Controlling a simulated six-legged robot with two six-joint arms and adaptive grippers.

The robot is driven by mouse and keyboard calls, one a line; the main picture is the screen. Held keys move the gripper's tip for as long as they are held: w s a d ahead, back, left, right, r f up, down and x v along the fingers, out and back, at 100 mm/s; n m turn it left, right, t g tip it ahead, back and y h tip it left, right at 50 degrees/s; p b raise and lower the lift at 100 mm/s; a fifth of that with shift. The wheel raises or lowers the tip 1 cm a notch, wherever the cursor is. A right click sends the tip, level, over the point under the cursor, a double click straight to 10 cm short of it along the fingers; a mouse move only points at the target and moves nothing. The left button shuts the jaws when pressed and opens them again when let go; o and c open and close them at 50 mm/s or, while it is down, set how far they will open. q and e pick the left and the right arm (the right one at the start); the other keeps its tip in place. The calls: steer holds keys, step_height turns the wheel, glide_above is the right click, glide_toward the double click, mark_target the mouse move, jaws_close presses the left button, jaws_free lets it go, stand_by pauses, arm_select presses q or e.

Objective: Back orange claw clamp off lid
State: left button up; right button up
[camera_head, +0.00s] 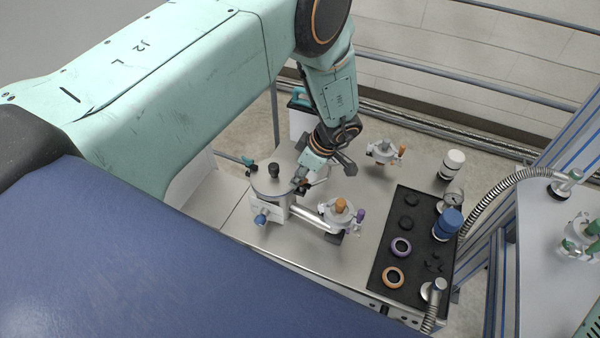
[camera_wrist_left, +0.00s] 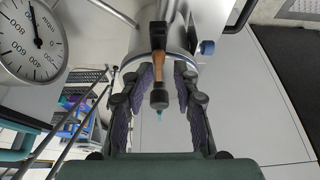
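A steel can with a flat lid (camera_head: 268,186) and a black knob (camera_head: 274,169) stands on the bench. In the left wrist view, the orange claw clamp (camera_wrist_left: 160,68) with a dark screw knob (camera_wrist_left: 158,98) sits at the edge of the steel can (camera_wrist_left: 165,20). My left gripper (camera_head: 298,186) is at the can's right side. In the left wrist view its two fingers (camera_wrist_left: 165,75) stand apart on either side of the clamp, with a gap visible, at least on the right. In the head view the gripper mostly hides the clamp. My right gripper is in neither view.
A blue clamp (camera_head: 261,218) and a teal clamp (camera_head: 248,162) are at the can. A side tube leads to a fitting with an orange knob (camera_head: 341,205). A black tray (camera_head: 384,262) with rings is at the right. A dial gauge (camera_wrist_left: 32,40) shows close by.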

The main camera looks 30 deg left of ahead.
arm_select(q)
steer(key=v, duration=1.2)
steer(key=s+a+f+m+t+y, duration=0.1)
steer(key=s+a+f+m+y, duration=0.1)
steer(key=s+a+f+m, duration=0.35)
steer(key=s+a+f+m+t+y, duration=0.1)
steer(key=s+a+f+m+y, duration=0.15)
steer(key=s+a+m, duration=0.4)
steer(key=s+d+f+m+g+h, duration=0.1)
steer(key=s+d+f+m+h, duration=0.15)
steer(key=s, duration=0.45)
steer(key=s+d+f+m+h, duration=0.15)
steer(key=s+d+h, duration=0.25)
steer(key=s, duration=0.4)
steer(key=s+d+f+m+g+h, duration=0.1)
steer(key=s+d+f+m+h, duration=0.2)
steer(key=s, duration=0.4)
step_height(320, 180, down, 24)
steer(key=b, duration=2.5)
steer(key=shift+w+d+n+y, duration=0.2)
steer(key=shift+w+n+y, duration=0.05)
steer(key=shift+n+y, duration=0.05)
